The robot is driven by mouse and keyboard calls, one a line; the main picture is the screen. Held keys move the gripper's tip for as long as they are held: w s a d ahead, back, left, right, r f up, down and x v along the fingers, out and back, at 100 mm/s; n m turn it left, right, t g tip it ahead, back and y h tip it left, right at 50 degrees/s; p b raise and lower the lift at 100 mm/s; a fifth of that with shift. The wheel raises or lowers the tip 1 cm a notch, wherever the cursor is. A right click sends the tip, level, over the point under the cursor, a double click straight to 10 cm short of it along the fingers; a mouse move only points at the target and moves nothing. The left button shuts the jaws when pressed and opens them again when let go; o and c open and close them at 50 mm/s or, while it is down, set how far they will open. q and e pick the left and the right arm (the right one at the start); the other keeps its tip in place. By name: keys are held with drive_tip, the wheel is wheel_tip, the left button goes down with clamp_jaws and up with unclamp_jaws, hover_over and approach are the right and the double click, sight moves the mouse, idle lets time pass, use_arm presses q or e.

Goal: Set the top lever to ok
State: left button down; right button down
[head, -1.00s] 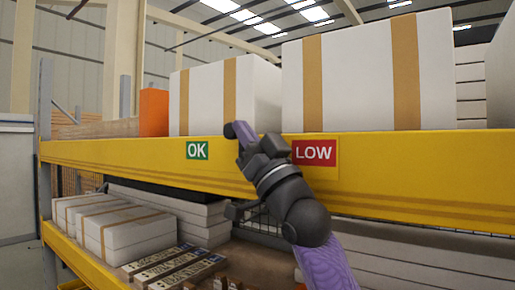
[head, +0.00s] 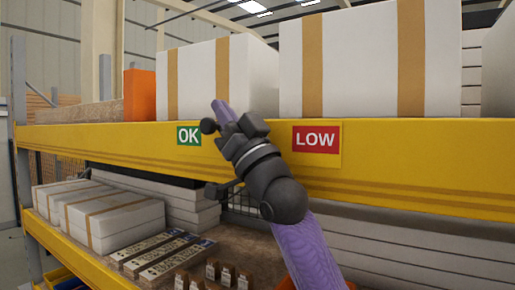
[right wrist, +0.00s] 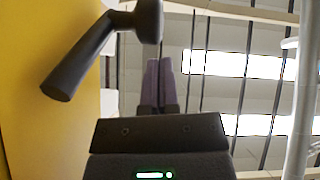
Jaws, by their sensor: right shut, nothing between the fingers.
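The top lever is dark grey. In the head view its rounded end (head: 208,126) shows on the yellow beam just right of the green OK sign (head: 189,136); the rest is hidden behind my right gripper. In the right wrist view the lever (right wrist: 85,55) is a thick bar with a round knob, at upper left against the yellow. My right gripper (head: 221,108) has purple fingers, shut and empty, just right of the lever end. Its fingers (right wrist: 159,78) also show in the right wrist view; whether they touch the lever I cannot tell. My left gripper is out of view.
The red LOW sign (head: 315,140) is on the yellow beam (head: 420,160), right of my gripper. Large white boxes (head: 365,60) and an orange block (head: 139,95) stand above the beam. White strapped packs (head: 105,215) and small blocks lie on the shelf below.

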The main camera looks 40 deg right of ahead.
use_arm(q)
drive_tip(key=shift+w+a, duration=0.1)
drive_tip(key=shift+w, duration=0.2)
use_arm(e)
drive_tip(key=shift+w+a, duration=0.1)
drive_tip(key=shift+w, duration=0.2)
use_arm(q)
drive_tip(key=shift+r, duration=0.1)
